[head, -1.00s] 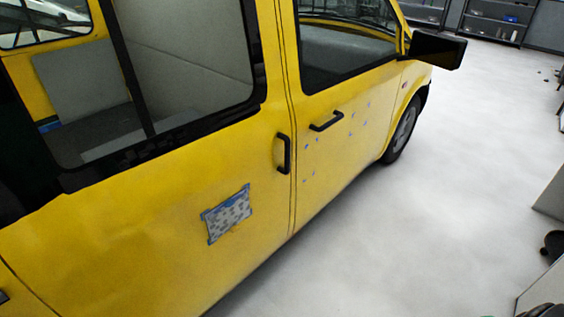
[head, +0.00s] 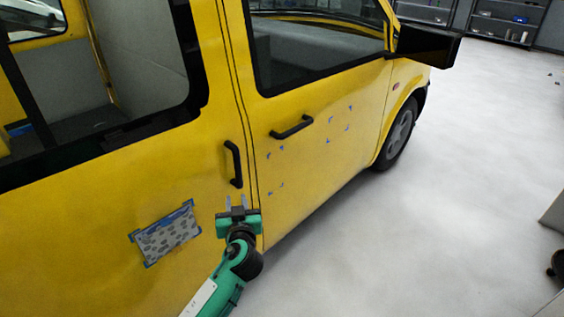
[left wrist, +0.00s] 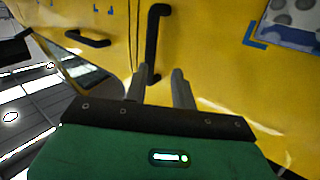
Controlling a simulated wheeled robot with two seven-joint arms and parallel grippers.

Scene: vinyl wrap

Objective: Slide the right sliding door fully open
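The right sliding door (head: 95,210) is the yellow van panel with a large window, and its front edge sits flush against the front door seam. Its black vertical handle (head: 236,163) is near that edge; it also shows in the left wrist view (left wrist: 153,40). My left gripper (head: 236,201) is just below the handle in the head view, fingers pointing up at it. My right gripper is not in view.
The front door has a horizontal black handle (head: 292,127) and small blue tape marks. A taped grey patterned patch (head: 167,236) is on the sliding door. A black side mirror (head: 428,46) sticks out. The pale floor (head: 400,240) beside the van is clear.

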